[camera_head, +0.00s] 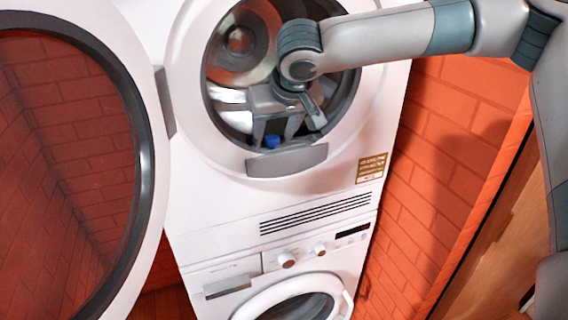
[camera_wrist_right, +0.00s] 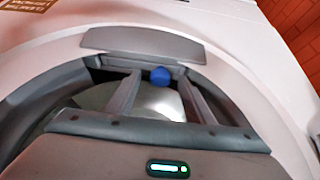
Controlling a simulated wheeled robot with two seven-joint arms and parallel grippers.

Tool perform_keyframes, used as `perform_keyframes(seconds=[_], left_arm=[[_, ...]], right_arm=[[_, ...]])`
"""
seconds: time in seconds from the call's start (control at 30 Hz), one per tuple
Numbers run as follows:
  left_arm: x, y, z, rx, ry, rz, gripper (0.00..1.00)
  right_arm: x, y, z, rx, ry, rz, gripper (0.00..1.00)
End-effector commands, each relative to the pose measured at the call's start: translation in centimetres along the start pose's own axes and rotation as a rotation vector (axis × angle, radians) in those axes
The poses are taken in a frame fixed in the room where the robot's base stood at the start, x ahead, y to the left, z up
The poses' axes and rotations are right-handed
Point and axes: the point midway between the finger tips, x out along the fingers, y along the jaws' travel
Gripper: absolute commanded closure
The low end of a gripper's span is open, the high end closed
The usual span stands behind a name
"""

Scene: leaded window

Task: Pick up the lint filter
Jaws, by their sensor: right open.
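The upper machine (camera_head: 190,150) has its round door opening facing me. A grey curved panel (camera_head: 286,160) sits at the bottom rim of that opening; it may be the lint filter, but I cannot tell for sure. It also shows in the right wrist view (camera_wrist_right: 143,42). My right gripper (camera_head: 275,138) is open inside the opening, its fingers pointing down at the lower rim, just behind the panel. A small round blue thing (camera_head: 272,141) shows between the fingertips, also in the right wrist view (camera_wrist_right: 160,76). I cannot tell whether the fingers touch it. My left gripper is not in view.
The open round door (camera_head: 147,160) stands at the left. A second white machine (camera_head: 215,289) is below, with knobs and its own round door. An orange brick wall (camera_head: 420,160) is close on the right. Shiny metal drum parts show deeper inside the opening.

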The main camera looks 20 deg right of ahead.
Motion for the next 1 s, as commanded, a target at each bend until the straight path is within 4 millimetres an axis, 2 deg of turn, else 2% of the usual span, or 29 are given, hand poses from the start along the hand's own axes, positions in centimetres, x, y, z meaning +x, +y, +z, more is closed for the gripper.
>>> perform_keyframes(seconds=[0.07, 0.2, 0.27, 0.73, 0.87, 1.0], left_arm=[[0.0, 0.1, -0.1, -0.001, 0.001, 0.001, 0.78], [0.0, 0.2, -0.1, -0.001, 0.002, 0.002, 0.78], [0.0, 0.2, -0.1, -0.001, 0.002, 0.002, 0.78], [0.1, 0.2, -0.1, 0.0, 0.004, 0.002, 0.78], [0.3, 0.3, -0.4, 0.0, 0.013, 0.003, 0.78], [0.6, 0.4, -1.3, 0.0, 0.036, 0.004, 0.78]], right_arm=[[0.0, 0.0, 0.0, 0.0, 0.0, 0.0, 0.54], [0.0, 0.0, 0.0, 0.0, 0.0, 0.0, 0.88], [0.0, 0.0, 0.0, 0.0, 0.0, 0.0, 1.0], [-0.5, 0.0, -0.4, 0.001, 0.003, -0.001, 1.0], [-1.5, 0.0, -1.0, 0.003, 0.003, 0.0, 1.0], [-3.2, 0.0, -2.2, 0.003, 0.005, -0.002, 1.0]])
